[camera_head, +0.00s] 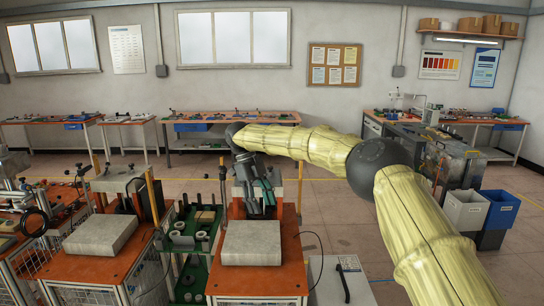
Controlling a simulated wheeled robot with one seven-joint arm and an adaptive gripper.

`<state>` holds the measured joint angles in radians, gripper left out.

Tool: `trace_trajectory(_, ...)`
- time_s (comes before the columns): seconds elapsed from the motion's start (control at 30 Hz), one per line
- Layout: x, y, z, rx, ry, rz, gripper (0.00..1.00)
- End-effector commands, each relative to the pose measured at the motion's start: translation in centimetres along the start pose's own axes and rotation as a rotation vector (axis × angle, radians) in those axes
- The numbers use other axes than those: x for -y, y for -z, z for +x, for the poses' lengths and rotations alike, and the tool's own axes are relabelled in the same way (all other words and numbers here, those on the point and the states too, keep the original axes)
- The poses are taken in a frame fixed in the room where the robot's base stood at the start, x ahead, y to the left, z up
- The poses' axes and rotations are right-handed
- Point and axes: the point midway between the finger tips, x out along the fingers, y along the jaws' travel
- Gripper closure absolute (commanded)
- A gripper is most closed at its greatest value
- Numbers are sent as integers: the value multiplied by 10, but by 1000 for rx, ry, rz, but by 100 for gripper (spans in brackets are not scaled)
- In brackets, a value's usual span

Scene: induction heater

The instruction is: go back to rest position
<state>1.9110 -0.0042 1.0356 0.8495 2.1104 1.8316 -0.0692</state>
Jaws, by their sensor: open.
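My arm, in a yellow sleeve, reaches from the lower right across the middle of the view. My gripper (264,199) hangs from its end, pointing down over the rear part of an orange-topped workstation (280,279). Its fingers look spread and I see nothing held between them. A grey block (251,243) sits on the workstation in front of the gripper, apart from it in the picture. The gripper partly hides the equipment behind it.
A green rack (190,245) with round parts stands left of the workstation. Another orange station with a grey block (101,235) is further left. Grey and blue bins (500,208) stand at the right. Open floor (335,225) lies right of the workstation.

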Motion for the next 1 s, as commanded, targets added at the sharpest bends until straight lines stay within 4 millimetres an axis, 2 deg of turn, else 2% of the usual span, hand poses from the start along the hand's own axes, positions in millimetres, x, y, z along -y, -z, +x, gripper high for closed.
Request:
trace_trajectory(0.03,1,-4,12,-8,28,-4,49)
trace_trajectory(0.27,8,-17,59,-41,178,-32,49)
trace_trajectory(0.47,24,-25,116,-76,351,-81,49)
trace_trajectory(0.57,33,-30,158,-99,467,-135,49)
trace_trajectory(0.8,48,-37,284,-147,799,-411,49)
trace_trajectory(0.87,47,-37,316,-153,866,-503,49)
trace_trajectory(1.0,35,-30,394,-154,984,-745,49)
